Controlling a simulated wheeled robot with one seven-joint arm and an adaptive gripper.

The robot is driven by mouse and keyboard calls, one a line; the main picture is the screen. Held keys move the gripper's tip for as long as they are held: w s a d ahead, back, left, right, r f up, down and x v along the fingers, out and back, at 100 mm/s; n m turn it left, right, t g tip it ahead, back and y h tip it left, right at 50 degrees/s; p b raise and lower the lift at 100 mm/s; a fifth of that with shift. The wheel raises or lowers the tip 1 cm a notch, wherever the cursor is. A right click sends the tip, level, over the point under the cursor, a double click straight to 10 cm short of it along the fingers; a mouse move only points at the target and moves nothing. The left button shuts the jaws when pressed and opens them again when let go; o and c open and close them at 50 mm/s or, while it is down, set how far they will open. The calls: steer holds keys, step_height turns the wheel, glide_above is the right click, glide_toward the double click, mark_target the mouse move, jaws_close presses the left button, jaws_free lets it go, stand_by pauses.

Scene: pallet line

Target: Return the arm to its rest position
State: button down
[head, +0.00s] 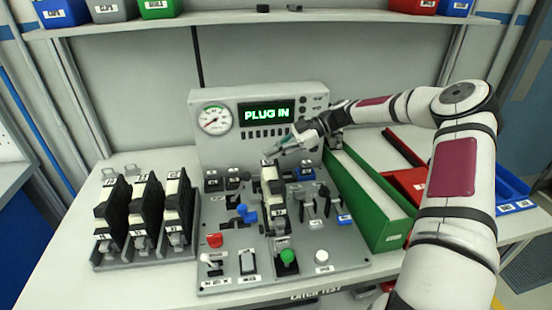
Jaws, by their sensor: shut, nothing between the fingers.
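My arm reaches in from the right side of the head view, with its elbow at the upper right. My gripper (286,149) is shut and empty. It points left, in front of the lower edge of the panel with the gauge and the green "PLUG IN" display (266,114). Just below the fingertips, a black and cream module (272,196) stands upright on the grey console (225,270). I cannot tell whether the fingertips touch it.
Several similar modules (144,213) stand in a rack on the left. A green bin (372,205) and a red bin (409,184) lie to the right, near my forearm. Levers and knobs cover the console. A shelf (300,17) with bins runs above. The table's front left is clear.

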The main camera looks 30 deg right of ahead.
steer(key=shift+d+r, duration=0.15)
steer(key=shift+d, duration=0.1)
steer(key=shift+s, duration=0.1)
steer(key=s+a+r+m+g+h, duration=0.4)
steer(key=s+a+r+m+h, duration=0.2)
steer(key=s+a+r+h, duration=0.45)
steer(key=s+r+m+t+h, duration=0.1)
steer(key=s+r+m+t, duration=0.2)
steer(key=s, duration=0.8)
steer(key=s+a+r+m+t+h, duration=0.1)
steer(key=s+r+m+t, duration=0.2)
steer(key=s, duration=0.9)
steer(key=shift+s+a+r+m+t, duration=0.3)
steer(key=shift+r+m, duration=1.35)
steer(key=shift+m, duration=0.95)
